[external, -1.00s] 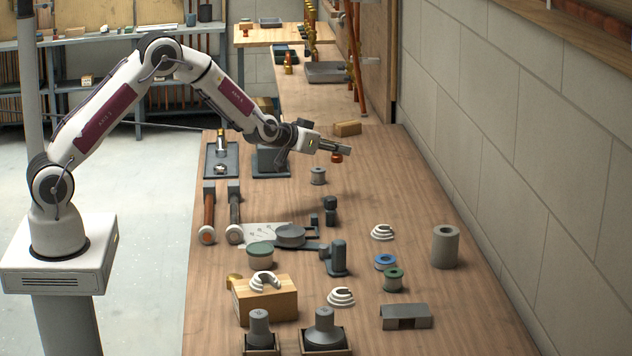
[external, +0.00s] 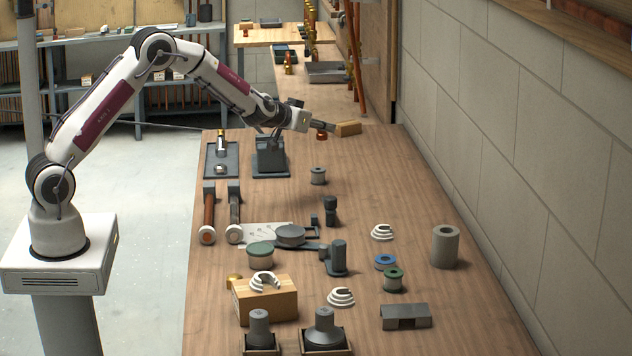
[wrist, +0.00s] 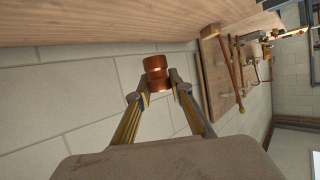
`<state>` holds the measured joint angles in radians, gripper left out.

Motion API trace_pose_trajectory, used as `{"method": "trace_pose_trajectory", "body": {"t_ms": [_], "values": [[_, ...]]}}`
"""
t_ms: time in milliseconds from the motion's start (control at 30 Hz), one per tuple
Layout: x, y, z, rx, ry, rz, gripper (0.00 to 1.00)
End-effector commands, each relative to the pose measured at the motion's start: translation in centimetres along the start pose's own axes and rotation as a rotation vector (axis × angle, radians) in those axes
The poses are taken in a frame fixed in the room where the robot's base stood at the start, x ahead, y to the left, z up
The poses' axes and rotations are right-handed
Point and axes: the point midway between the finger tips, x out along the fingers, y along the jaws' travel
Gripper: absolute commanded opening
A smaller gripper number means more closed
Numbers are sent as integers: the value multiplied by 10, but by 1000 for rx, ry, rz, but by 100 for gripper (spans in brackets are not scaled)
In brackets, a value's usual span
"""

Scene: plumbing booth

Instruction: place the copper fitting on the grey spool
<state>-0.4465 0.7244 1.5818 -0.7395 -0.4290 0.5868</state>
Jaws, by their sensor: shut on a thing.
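The copper fitting (wrist: 156,73) is a short, shiny ribbed piece between the fingertips of my gripper (wrist: 157,92) in the wrist view. In the external view my gripper (external: 318,127) is shut on the fitting (external: 321,135) and holds it above the far part of the bench. The grey spool (external: 318,175) stands upright on the bench, small, with a grey top flange and a paler middle. The fitting is above and beyond the spool, apart from it.
A dark stand (external: 271,157) and a tray (external: 221,160) are to the left. Green (external: 393,279) and blue (external: 385,262) spools stand nearer. The bench right of the grey spool is clear.

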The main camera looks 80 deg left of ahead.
Motion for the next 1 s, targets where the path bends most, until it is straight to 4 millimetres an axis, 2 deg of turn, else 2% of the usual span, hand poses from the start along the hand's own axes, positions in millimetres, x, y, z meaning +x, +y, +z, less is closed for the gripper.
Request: {"method": "trace_pose_trajectory", "body": {"t_ms": [200, 633, 767, 1000], "values": [[2, -18, -10, -14, -1, -31, 1], [3, -19, -9, -15, -3, -34, 1], [6, -19, -1, -13, -5, -34, 1], [18, -19, 28, -12, -4, -34, 1]]}}
